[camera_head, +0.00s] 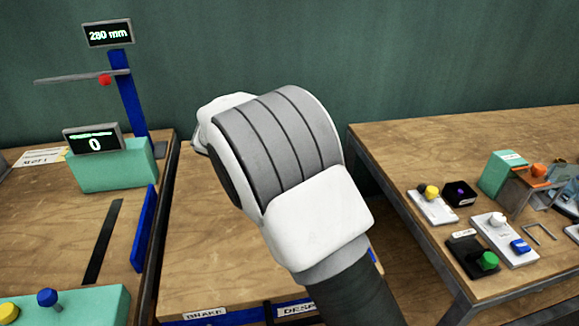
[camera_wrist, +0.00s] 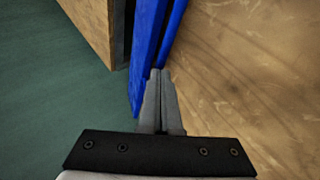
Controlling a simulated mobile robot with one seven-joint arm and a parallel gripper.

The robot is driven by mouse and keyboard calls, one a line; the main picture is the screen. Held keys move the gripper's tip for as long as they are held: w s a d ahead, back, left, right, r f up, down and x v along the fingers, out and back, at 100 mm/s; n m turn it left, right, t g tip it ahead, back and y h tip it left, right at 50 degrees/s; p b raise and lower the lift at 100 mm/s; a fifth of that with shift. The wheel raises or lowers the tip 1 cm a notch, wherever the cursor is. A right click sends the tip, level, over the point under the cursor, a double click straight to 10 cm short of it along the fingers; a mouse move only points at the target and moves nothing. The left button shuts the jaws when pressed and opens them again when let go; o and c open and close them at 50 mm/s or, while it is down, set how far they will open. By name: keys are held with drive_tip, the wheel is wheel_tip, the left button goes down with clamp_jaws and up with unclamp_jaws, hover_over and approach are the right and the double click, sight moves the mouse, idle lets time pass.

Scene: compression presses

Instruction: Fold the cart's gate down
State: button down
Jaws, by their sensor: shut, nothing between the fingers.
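The cart's wooden top (camera_head: 215,255) lies between two benches, with labels along its front edge. In the head view my arm hides the gripper and part of the cart.
The left bench holds a teal press (camera_head: 112,165) with a blue column and displays reading 0 and 280 mm. The right bench (camera_head: 400,150) carries several small devices with knobs. A green wall (camera_head: 400,50) is behind. The cart top looks clear where visible.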

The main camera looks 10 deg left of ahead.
drive_tip(key=shift+s+a+f+n+t+h+b, duration=0.2)
drive_tip(key=shift+f+h+b, duration=0.25)
drive_tip(key=shift+f, duration=0.3)
drive_tip(key=shift+a+f+n+t+h+b, duration=0.1)
drive_tip(key=shift+a+f+t+h+b, duration=0.2)
drive_tip(key=shift+f+h, duration=0.35)
drive_tip(key=shift+s+a+f+n+t+h+b, duration=0.1)
drive_tip(key=shift+a+f+t+h+b, duration=0.2)
drive_tip(key=shift+f, duration=0.55)
drive_tip(key=shift+d, duration=0.15)
